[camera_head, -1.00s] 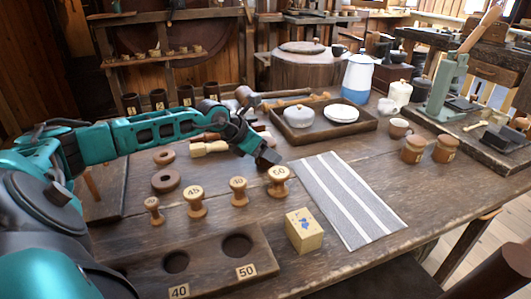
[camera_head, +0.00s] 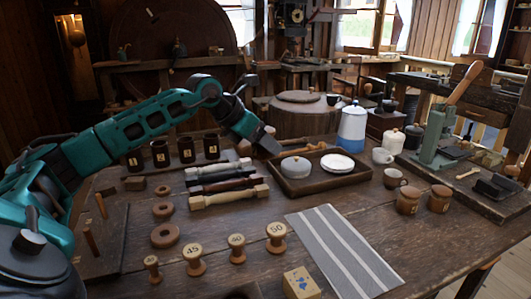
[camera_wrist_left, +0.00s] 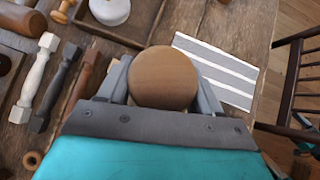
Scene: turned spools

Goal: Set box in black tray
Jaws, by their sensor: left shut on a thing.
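A small yellow box (camera_head: 300,284) with a blue mark stands near the table's front, left of the striped cloth. A dark tray (camera_head: 332,185) holds a lidded grey pot and a white dish; it also shows at the top of the left wrist view (camera_wrist_left: 112,36). My left gripper (camera_head: 268,147) is above the table at the tray's back left. In the left wrist view its fingers (camera_wrist_left: 163,85) are shut on a round wooden thing (camera_wrist_left: 163,76). Its top hides its lower part, and in the head view I cannot make it out. My right gripper is not in view.
The striped cloth (camera_head: 342,250) lies flat in front of the tray. Turned spindles (camera_head: 225,185), numbered spools (camera_head: 236,248) and wooden rings (camera_head: 165,235) are left of it. A blue and white pot (camera_head: 352,125) and a mug (camera_head: 395,178) stand near the tray.

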